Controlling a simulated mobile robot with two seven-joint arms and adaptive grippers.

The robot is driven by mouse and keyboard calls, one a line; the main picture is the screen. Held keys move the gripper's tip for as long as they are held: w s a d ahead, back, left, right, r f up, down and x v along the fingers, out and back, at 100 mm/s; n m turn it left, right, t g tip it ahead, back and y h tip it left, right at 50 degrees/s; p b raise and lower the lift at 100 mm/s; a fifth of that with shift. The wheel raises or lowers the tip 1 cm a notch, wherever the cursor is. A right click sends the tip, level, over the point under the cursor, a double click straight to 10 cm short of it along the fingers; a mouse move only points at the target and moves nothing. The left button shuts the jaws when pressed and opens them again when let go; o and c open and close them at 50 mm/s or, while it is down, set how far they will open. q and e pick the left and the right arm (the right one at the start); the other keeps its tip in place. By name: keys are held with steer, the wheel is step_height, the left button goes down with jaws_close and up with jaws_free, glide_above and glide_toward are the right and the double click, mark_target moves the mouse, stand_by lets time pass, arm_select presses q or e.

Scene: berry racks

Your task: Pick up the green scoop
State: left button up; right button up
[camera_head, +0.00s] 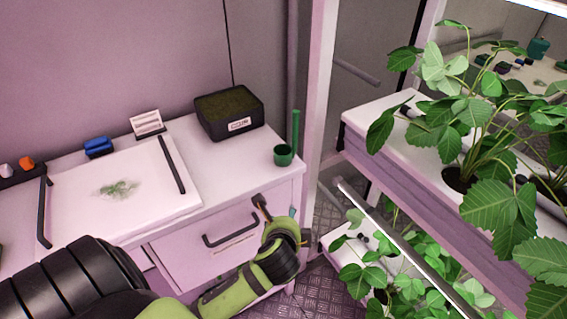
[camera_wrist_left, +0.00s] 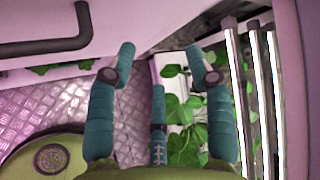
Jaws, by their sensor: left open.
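The green scoop (camera_head: 284,155) stands at the right front corner of the white counter, its cup at the bottom and its long handle pointing up. My left gripper (camera_head: 276,208) is below and in front of the scoop, beside the cabinet's front right edge, below the counter top. It is open and empty. In the left wrist view the teal fingers (camera_wrist_left: 161,62) are spread apart, with nothing between them. The scoop does not show in the left wrist view. My right gripper is not in view.
The counter (camera_head: 225,165) holds a black soil tray (camera_head: 229,112), a small white rack (camera_head: 147,123), a blue item (camera_head: 98,147) and a white board (camera_head: 110,190) with black handles. A drawer handle (camera_head: 231,228) juts out near my left arm. Plant racks (camera_head: 385,120) stand at right.

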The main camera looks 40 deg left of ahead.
arm_select(q)
steer(key=w+a+r+m+t+y, duration=0.1)
steer(key=w+r+m+t, duration=0.15)
steer(key=r, duration=0.25)
steer(key=w+a+r+m+t+y, duration=0.1)
steer(key=w+r+m+y, duration=0.15)
steer(key=r, duration=0.35)
step_height(320, 180, up, 8)
steer(key=m+t+y+p, duration=0.1)
steer(key=m+t+y, duration=0.1)
steer(key=m, duration=0.5)
glide_above(293, 146)
steer(key=shift+w+a+f+h, duration=0.25)
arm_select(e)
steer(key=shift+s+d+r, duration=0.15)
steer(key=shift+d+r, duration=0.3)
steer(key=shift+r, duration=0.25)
arm_select(q)
jaws_close()
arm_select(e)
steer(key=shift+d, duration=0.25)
